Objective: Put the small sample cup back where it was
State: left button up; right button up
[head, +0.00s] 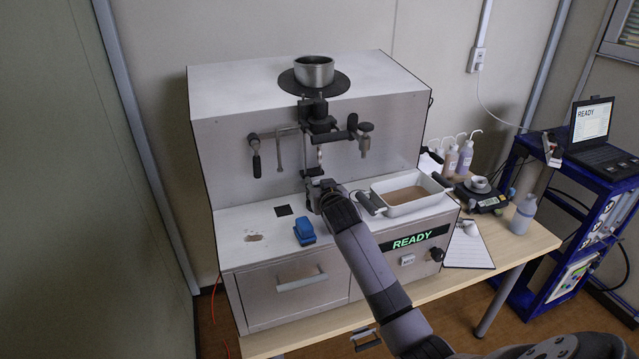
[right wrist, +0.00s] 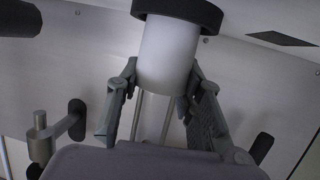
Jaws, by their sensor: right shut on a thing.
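My right gripper (head: 318,193) is at the front of the soil analyser (head: 250,140), low over its white deck. In the right wrist view its fingers (right wrist: 165,98) are shut on the sides of a smooth white cylinder (right wrist: 168,55) with a dark ring (right wrist: 178,10) at one end. I take this cylinder for the small sample cup. In the head view the gripper and arm mostly hide it, so I cannot tell whether it touches the deck. My left gripper is out of view.
A metal bowl (head: 314,70) sits on the analyser's top. Tools hang on its front, including a dark-handled one (head: 255,160). A blue block (head: 304,231) and a white tray of soil (head: 408,206) flank the gripper. A scale (head: 484,199) with a small dish stands right.

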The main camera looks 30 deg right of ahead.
jog(key=shift+w+f, duration=0.1)
jog(key=shift+f, duration=0.1)
jog(key=o, duration=1.2)
jog(key=shift+r, duration=0.15)
jog(key=b+v, duration=0.2)
jog(key=v, duration=1)
